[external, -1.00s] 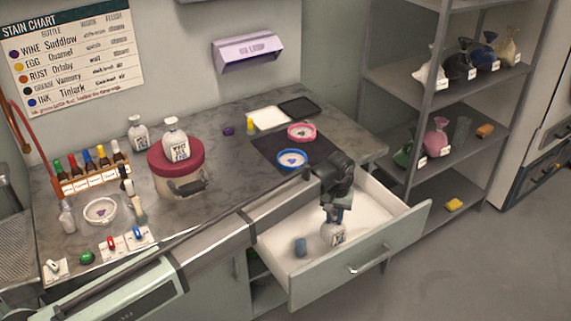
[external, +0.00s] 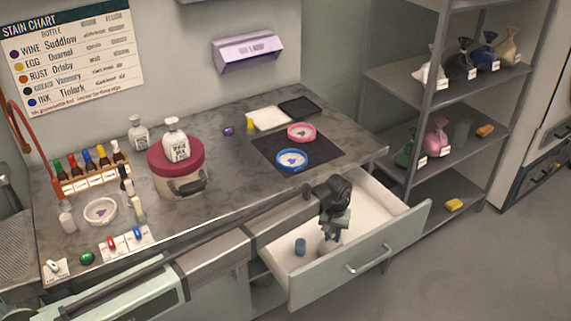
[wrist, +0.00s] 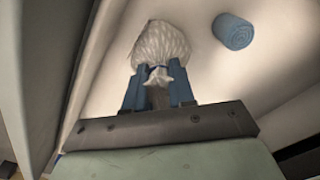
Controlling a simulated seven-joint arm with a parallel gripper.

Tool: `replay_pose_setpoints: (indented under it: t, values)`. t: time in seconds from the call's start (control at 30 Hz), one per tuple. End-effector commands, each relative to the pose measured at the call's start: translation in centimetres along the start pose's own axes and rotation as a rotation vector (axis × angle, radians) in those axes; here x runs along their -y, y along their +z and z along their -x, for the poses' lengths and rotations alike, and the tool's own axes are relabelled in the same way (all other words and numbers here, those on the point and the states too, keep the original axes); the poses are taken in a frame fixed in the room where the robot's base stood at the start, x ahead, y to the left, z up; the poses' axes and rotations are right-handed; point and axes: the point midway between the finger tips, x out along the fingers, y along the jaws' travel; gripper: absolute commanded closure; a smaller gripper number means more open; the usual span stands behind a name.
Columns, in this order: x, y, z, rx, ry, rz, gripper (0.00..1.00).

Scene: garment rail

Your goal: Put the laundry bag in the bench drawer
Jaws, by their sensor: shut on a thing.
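The bench drawer (external: 370,268) is pulled open, with its pale inside showing. My gripper (external: 330,237) is down inside the drawer opening. In the wrist view its blue fingers (wrist: 157,82) are shut on the tied neck of the whitish laundry bag (wrist: 163,42). The bag also shows in the external view (external: 328,247), low in the drawer and partly hidden by my gripper. I cannot tell whether the bag touches the drawer floor. A small blue cylinder (external: 300,246) stands in the drawer left of the bag; it also shows in the wrist view (wrist: 234,31).
The bench top (external: 235,130) above the drawer holds a red-lidded tub (external: 190,156), a blue-rimmed dish (external: 292,160) and a pink-rimmed dish (external: 302,132). A shelf rack (external: 410,115) with several small bags stands right of the bench. The drawer's right part is clear.

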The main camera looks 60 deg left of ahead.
Motion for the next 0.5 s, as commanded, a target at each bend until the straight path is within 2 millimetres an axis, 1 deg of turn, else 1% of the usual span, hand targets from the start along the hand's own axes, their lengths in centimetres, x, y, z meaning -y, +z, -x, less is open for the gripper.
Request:
replay_pose_setpoints:
  t: [0.1,0.13,0.2,0.37,0.4,0.5]
  values:
    - [0.0,0.0,-0.25,0.0,0.0,0.0,1.0]
    - [0.0,0.0,-0.26,0.0,0.0,0.0,0.74]
    - [0.0,-0.01,-0.24,0.0,0.0,0.0,0.68]
    - [0.0,0.0,-0.24,0.0,0.0,0.0,0.52]
    - [0.0,0.0,-0.24,0.0,0.0,0.0,0.51]
    - [0.0,0.0,-0.23,0.0,0.0,0.0,0.51]
